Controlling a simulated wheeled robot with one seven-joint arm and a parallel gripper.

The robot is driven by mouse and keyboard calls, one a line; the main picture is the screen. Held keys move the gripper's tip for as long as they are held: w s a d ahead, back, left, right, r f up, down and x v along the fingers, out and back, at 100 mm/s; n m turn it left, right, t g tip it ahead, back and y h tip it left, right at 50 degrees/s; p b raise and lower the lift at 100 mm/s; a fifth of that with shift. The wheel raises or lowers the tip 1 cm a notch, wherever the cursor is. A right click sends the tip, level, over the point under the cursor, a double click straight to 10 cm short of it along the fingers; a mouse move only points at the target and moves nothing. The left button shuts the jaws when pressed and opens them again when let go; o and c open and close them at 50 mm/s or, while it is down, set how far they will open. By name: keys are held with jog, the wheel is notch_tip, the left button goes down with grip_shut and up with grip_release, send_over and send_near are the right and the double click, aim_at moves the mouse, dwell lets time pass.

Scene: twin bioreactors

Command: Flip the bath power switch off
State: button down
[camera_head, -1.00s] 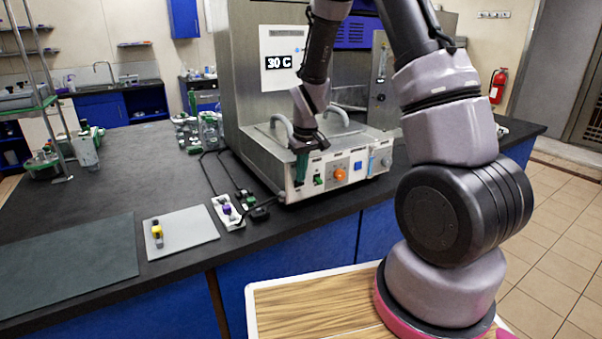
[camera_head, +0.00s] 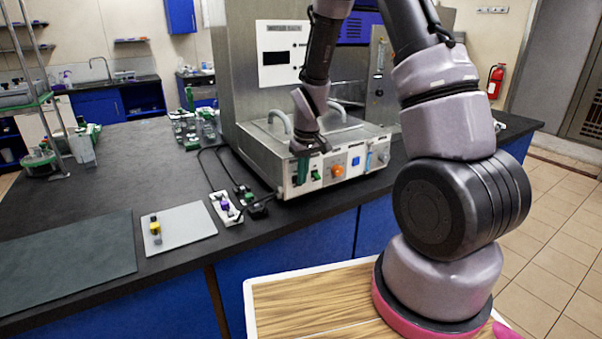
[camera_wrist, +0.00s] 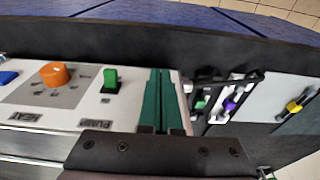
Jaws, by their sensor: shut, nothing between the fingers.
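The metal water bath (camera_head: 345,145) stands on the dark bench, with a white control panel along its front. My gripper (camera_head: 302,168) is at the panel's left end in the head view. Its green fingers are shut and empty, side by side in the wrist view (camera_wrist: 159,105). A green switch (camera_head: 316,175) is just right of the fingers; in the wrist view it stands up from the panel (camera_wrist: 111,80), near a label that seems to read PUMP. I see no separate power switch; the fingers cover that end of the panel. The display (camera_head: 276,58) above is blank.
An orange knob (camera_head: 337,170) and a blue button (camera_head: 355,161) sit further right on the panel. A white tray with a purple-topped item (camera_head: 225,205) and black cables lie left of the bath. A grey mat (camera_head: 185,233) holds a yellow-topped item.

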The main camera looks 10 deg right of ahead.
jog(key=shift+w+r, duration=0.1)
jog(key=shift+w, duration=0.1)
jog(key=shift+w+a+r, duration=0.2)
jog(key=shift+w+r, duration=0.05)
jog(key=shift+w, duration=0.3)
jog(key=shift+r, duration=0.1)
